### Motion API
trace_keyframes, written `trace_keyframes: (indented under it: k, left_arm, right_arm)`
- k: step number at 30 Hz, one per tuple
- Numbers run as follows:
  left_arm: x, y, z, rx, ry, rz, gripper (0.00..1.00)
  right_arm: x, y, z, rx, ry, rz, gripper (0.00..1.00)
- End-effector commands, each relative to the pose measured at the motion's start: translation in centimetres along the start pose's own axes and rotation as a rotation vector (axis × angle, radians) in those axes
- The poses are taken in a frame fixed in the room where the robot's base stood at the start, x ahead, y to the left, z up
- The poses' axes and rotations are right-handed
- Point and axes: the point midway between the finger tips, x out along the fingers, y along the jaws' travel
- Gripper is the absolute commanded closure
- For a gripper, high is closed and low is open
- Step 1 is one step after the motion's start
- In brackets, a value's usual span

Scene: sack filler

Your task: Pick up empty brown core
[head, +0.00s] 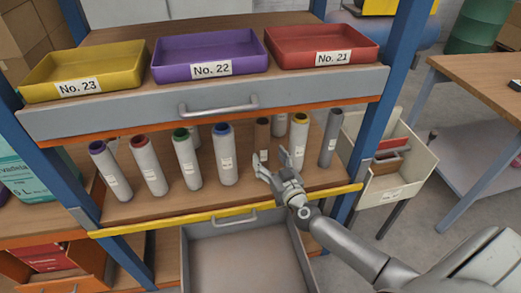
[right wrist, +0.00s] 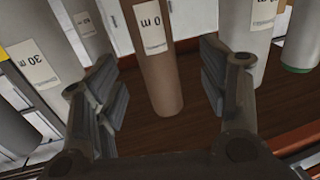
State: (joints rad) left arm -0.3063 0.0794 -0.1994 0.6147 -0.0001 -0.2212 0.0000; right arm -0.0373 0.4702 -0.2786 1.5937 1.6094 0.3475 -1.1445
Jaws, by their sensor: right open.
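The brown core (head: 262,134) stands upright on the wooden shelf, in the back part of the group of rolls. In the right wrist view the brown core (right wrist: 156,70) stands between my open fingers, a little beyond the fingertips, with a "0 m" label on it. My right gripper (head: 274,160) is open and empty, in front of the brown core. Its two fingers also show in the right wrist view (right wrist: 160,95), apart from the core. The lower part of the core is hidden by my gripper in the head view. My left gripper is not in view.
Grey rolls flank the core, including a yellow-topped roll (head: 298,138) to its right and a blue-topped roll (head: 225,155) to its left. A yellow front rail (head: 150,224) edges the shelf. A grey drawer front (head: 200,105) hangs above, and an open drawer (head: 245,262) is below.

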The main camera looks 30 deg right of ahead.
Motion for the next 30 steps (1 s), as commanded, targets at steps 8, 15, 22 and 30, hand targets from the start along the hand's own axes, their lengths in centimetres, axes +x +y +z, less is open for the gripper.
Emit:
trace_keyframes:
  k: [8,15,22,30]
  left_arm:
    - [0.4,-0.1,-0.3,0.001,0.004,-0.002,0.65]
    - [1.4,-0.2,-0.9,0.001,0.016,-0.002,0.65]
    - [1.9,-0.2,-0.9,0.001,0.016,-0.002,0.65]
    - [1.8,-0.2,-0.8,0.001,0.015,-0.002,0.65]
  right_arm:
    - [2.2,0.0,0.1,0.001,-0.001,0.000,0.33]
    - [5.0,0.6,0.0,0.001,0.001,0.000,0.33]
    - [7.1,0.6,0.0,0.002,-0.001,0.000,0.33]
    - [7.2,0.6,-0.1,0.001,-0.002,-0.001,0.34]
